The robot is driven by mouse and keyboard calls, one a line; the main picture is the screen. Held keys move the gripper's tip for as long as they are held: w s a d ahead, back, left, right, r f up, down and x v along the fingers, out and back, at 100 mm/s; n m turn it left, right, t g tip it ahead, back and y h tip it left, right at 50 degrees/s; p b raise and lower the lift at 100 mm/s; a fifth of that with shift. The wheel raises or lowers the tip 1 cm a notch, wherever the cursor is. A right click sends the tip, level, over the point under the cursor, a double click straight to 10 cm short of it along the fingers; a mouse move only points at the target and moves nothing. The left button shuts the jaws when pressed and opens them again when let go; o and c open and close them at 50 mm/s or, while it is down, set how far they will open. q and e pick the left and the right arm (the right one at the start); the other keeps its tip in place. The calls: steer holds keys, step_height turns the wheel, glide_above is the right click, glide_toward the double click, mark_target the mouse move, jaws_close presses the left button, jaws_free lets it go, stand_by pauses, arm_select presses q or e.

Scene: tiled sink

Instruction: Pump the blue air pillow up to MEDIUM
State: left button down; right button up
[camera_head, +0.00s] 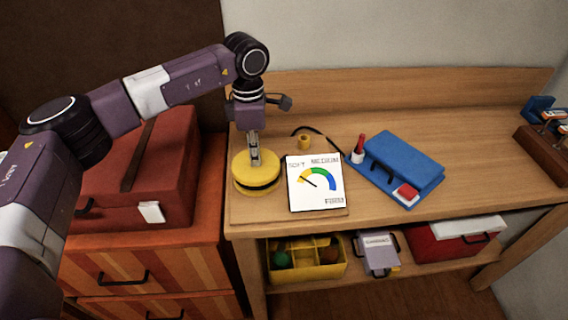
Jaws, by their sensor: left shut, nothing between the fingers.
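The yellow round pump (257,181) with a dark band stands at the front left of the wooden bench. My left gripper (255,161) is shut and points down at the pump's top, its tips at or just above it; I cannot tell if they touch. A white dial card (315,201) beside the pump reads SOFT, MEDIUM and FIRM. Its needle points up-left, toward the start of the yellow band on the SOFT side. A blue padded-looking thing (412,154) lies right of the dial on a blue base; I cannot tell whether it is the pillow. My right gripper is not in view.
A dark hose (325,137) curves behind the dial near a small yellow knob (304,142). A red-and-white bottle (358,151) and a red block (405,194) are by the blue thing. A red case (181,164) stands left.

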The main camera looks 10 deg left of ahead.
arm_select(q)
steer(key=shift+f, duration=0.15)
steer(key=shift+s+f+b, duration=0.1)
steer(key=shift+f+b, duration=0.5)
steer(key=shift+f, duration=0.15)
steer(key=shift+r+p, duration=1.7)
steer(key=shift+r, duration=1.2)
steer(key=shift+f+b, duration=1.45)
steer(key=shift+f, duration=0.75)
steer(key=shift+f+b, duration=0.5)
steer(key=shift+f, duration=0.05)
steer(key=shift+r+p, duration=1.6)
steer(key=shift+r, duration=1.1)
